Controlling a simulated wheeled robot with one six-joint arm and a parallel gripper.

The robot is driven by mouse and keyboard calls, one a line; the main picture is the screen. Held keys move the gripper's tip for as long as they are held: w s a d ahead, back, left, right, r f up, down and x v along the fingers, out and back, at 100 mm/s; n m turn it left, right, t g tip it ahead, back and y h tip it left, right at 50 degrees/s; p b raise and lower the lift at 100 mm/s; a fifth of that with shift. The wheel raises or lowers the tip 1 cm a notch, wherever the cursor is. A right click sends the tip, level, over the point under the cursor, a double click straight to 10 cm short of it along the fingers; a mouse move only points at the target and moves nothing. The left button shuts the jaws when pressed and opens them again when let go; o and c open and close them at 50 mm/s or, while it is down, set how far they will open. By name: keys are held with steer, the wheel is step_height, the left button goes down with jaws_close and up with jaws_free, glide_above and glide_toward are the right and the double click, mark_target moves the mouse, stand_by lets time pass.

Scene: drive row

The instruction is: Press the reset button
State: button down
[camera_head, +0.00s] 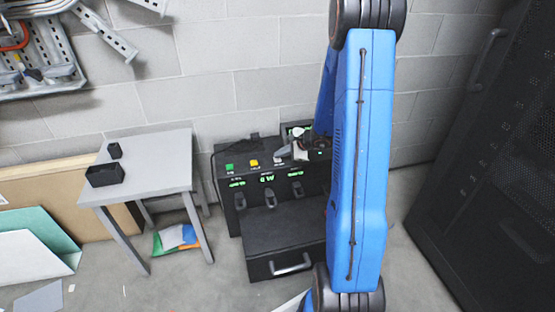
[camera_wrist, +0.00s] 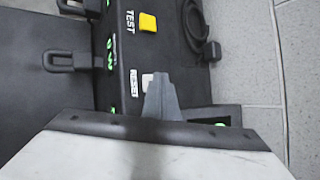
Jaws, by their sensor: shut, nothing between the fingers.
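The reset button is a small pale button (camera_wrist: 147,80) beside a white label in the wrist view; the label's lettering is too small to read surely. In the head view the pale button (camera_head: 278,161) sits at the right end of a row on the black console (camera_head: 285,232). My gripper (camera_wrist: 161,78) is shut and empty. Its fingertips overlap the right edge of the pale button in the wrist view and hide part of it. I cannot tell whether they touch it.
A yellow button (camera_wrist: 148,22) marked TEST and a green button (camera_head: 230,167) share the console top. Lever-like dark fittings (camera_head: 268,198) line its front. A grey table (camera_head: 150,165) stands left, a dark cabinet (camera_head: 490,170) right, and a block wall behind.

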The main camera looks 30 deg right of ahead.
mark_target(280, 160)
stand_by(0.4)
steer(key=shift+r, duration=0.8)
steer(key=shift+r, duration=0.1)
steer(key=shift+r, duration=2.4)
